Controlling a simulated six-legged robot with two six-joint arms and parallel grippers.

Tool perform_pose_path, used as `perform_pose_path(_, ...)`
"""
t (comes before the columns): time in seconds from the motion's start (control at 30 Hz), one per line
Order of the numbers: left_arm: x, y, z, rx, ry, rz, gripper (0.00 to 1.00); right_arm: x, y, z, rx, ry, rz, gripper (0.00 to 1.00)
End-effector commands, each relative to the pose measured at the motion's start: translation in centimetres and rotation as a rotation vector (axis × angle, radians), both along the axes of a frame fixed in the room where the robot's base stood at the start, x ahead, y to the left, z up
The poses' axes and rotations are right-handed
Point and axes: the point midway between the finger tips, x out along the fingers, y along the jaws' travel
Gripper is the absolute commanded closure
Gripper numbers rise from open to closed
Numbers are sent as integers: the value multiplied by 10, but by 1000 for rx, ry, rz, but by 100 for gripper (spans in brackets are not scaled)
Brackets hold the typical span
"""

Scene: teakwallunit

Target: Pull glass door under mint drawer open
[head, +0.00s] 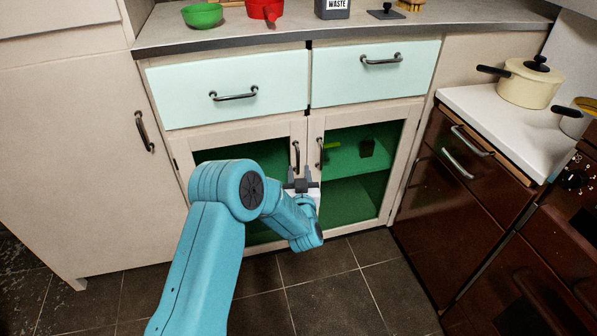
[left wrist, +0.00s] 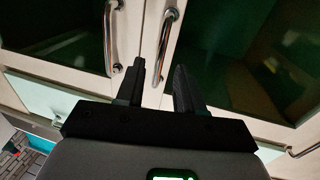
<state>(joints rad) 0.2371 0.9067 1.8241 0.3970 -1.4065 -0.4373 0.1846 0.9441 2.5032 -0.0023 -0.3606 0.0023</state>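Two mint drawers (head: 232,92) (head: 375,72) sit side by side, shut, each with a dark bar handle. Below them are two cream-framed glass doors, the left one (head: 240,134) and the right one (head: 340,116), which look shut. The left door's upright handle (head: 296,157) and the right door's handle (head: 319,152) stand close together. My left gripper (head: 300,174) is open at the left door's handle. In the left wrist view, that handle (left wrist: 166,45) reaches toward the gap between the fingers (left wrist: 159,72); contact cannot be told. The right gripper is out of view.
The counter above holds a green bowl (head: 202,15), a red pot (head: 264,9) and a waste box (head: 332,9). A tall cabinet (head: 75,150) stands left, brown drawers (head: 450,200) right. The tiled floor (head: 335,285) in front is clear.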

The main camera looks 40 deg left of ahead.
Motion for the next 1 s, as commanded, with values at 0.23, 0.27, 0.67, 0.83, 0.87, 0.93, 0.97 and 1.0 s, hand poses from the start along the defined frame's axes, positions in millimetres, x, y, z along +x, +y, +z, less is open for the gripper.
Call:
perform_pose_path(0.23,20,16,-1,0,0,0,63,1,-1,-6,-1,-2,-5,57)
perform_pose_path(0.27,20,16,-1,0,0,-1,63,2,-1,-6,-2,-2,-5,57)
perform_pose_path(0.67,21,17,0,-1,1,-1,100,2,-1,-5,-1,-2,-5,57)
perform_pose_path(0.83,21,17,0,-1,1,-1,100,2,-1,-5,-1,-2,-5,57)
perform_pose_path(0.87,21,17,0,-1,1,-1,100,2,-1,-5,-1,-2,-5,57)
perform_pose_path(0.93,21,17,0,-1,1,-1,100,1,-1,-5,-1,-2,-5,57)
perform_pose_path(0.97,21,17,0,-1,1,-1,100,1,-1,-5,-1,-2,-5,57)
perform_pose_path(1.0,21,17,0,-1,1,-1,100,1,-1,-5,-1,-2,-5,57)
